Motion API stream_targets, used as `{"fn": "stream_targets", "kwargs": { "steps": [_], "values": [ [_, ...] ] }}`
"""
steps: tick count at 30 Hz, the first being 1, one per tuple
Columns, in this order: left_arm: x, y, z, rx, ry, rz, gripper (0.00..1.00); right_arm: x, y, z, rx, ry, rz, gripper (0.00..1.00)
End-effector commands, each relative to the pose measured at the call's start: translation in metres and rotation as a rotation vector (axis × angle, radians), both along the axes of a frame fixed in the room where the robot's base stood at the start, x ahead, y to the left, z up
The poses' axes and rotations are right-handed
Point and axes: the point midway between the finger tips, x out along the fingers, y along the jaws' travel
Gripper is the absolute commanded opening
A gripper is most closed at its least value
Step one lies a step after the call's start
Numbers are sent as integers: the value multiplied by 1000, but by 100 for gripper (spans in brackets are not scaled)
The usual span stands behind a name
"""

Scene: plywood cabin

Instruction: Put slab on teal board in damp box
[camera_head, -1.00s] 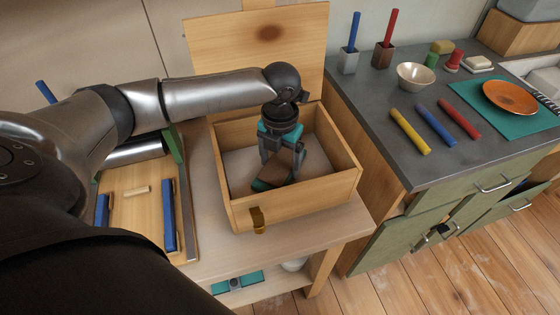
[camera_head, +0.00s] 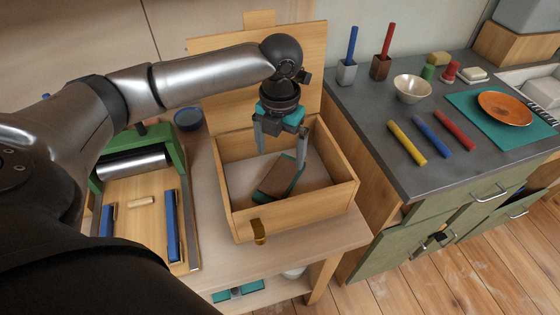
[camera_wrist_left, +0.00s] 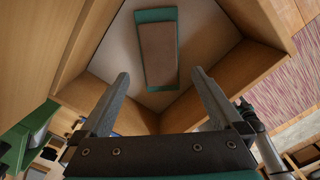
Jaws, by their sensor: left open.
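The damp box (camera_head: 325,202) is a wooden box with its lid (camera_head: 307,75) standing open behind it. Inside, the brown slab (camera_head: 275,180) lies on the teal board (camera_head: 296,182). The wrist view shows the slab (camera_wrist_left: 157,52) lengthwise on the board (camera_wrist_left: 155,15), which rests on the pale box floor within the walls. My left gripper (camera_head: 281,157) is above them, open and empty, fingers pointing down. Its spread fingers (camera_wrist_left: 160,76) show apart from the board in the wrist view. My right gripper is not in view.
Left of the box is a wooden bed with a green-framed roller (camera_head: 132,163) and blue bars (camera_head: 172,225). A dark blue bowl (camera_head: 188,119) stands behind. On the right, a grey counter (camera_head: 400,178) holds coloured sticks, a cream bowl (camera_head: 412,88) and an orange plate (camera_head: 505,107).

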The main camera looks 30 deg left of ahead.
Motion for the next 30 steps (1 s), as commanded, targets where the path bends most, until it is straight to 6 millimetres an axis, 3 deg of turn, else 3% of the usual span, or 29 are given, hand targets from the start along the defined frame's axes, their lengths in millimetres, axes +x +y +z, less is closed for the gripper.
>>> {"fn": "stream_targets", "kwargs": {
  "steps": [3, 9, 30],
  "values": [
    [1, 0, 23, 0, -3, 0, 100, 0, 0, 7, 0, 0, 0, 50],
    [0, 0, 39, 0, -1, -1, 100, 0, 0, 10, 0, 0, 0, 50],
    [0, 0, 40, -1, 0, 0, 100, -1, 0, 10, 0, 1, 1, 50]
  ]
}}
